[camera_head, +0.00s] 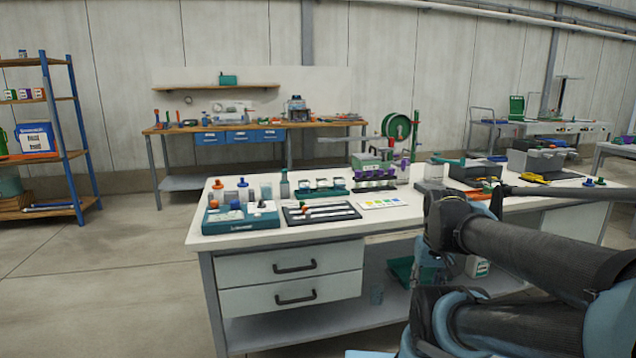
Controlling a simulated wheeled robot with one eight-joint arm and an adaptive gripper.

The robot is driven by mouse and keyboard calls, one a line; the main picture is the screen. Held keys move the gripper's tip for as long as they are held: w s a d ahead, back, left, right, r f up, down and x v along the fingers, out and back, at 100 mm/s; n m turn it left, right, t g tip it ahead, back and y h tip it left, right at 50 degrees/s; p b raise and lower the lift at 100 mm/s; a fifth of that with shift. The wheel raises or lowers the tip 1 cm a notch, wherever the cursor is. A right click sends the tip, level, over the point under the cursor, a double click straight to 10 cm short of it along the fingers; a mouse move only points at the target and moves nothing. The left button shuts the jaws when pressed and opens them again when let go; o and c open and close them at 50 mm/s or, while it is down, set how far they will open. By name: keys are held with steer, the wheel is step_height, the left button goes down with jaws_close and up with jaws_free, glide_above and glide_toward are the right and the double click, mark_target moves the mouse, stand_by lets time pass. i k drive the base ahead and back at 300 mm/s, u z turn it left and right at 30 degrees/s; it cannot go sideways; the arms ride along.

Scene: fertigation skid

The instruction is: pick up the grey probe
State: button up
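A dark flat tray (354,214) lies near the front edge of the white bench (225,243), left of the picture's middle. Several slim pale rods (322,211) lie side by side across it. They may be probes, but they are too small for me to tell which one is grey. My arm (540,247) reaches in from the right, with its dark links in front of the bench's right part. I cannot make out my gripper's fingers in this view. My arm hides part of the bench top and front.
A teal case (235,222) with bottles stands left of the tray, and a colour chart card (382,202) lies to its right. Grey bins (536,161) are at the right. Open floor (110,270) lies to the left.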

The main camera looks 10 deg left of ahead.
mark_target(284, 180)
steer(key=z, duration=0.6)
steer(key=i, duration=0.75)
steer(key=u, duration=1.35)
